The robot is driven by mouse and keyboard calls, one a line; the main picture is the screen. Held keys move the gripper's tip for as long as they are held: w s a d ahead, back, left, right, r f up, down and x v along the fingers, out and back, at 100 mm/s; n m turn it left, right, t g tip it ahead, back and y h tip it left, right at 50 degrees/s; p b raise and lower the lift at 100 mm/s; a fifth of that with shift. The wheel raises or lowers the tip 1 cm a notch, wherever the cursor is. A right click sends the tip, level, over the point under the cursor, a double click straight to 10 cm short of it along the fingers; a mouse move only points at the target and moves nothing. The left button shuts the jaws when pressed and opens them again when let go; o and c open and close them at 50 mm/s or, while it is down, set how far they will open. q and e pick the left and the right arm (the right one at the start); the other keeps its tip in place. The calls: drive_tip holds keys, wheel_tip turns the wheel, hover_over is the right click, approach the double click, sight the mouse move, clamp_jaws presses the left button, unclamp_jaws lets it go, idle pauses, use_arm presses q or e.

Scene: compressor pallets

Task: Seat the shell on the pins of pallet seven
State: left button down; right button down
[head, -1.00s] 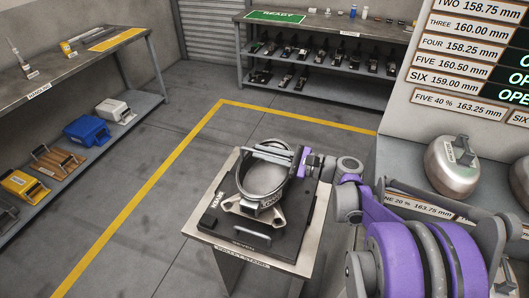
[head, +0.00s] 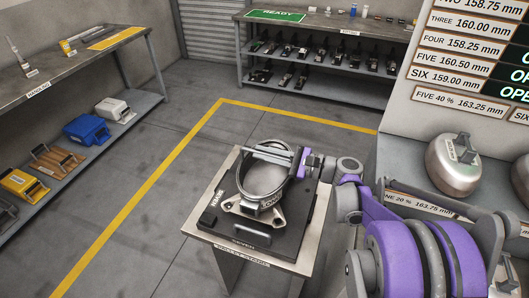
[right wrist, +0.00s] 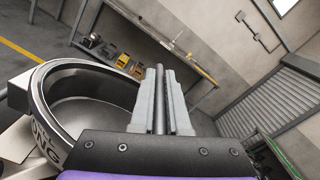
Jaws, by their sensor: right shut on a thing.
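The shell (head: 265,181) is an open, round grey metal bowl with a labelled rim band and splayed feet. It is over the dark plate of pallet seven (head: 272,240), which lies on a light-topped stand. My right gripper (head: 272,152) reaches over the shell's far rim from the right. In the right wrist view its two grey fingers (right wrist: 161,100) are shut on a dark rod between them, and the shell (right wrist: 75,95) is just left of them. The pins are hidden, and I cannot tell whether the feet touch the plate. My left gripper is out of view.
A metal dome with a handle (head: 453,165) stands on the right-hand bench. A shelf bench (head: 75,65) stands at the left, with coloured cases below. A rack with a green mat (head: 276,16) stands at the back. Floor left of the stand is clear.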

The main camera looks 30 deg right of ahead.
drive_tip(key=shift+f+b, duration=0.95)
drive_tip(key=shift+f, duration=0.35)
drive_tip(key=c, duration=0.8)
unclamp_jaws()
drive_tip(key=shift+d, duration=0.1)
drive_tip(key=v, duration=1)
drive_tip(key=shift+s+d+f, duration=0.1)
drive_tip(key=shift+s+d, duration=0.05)
drive_tip(key=shift+s, duration=0.15)
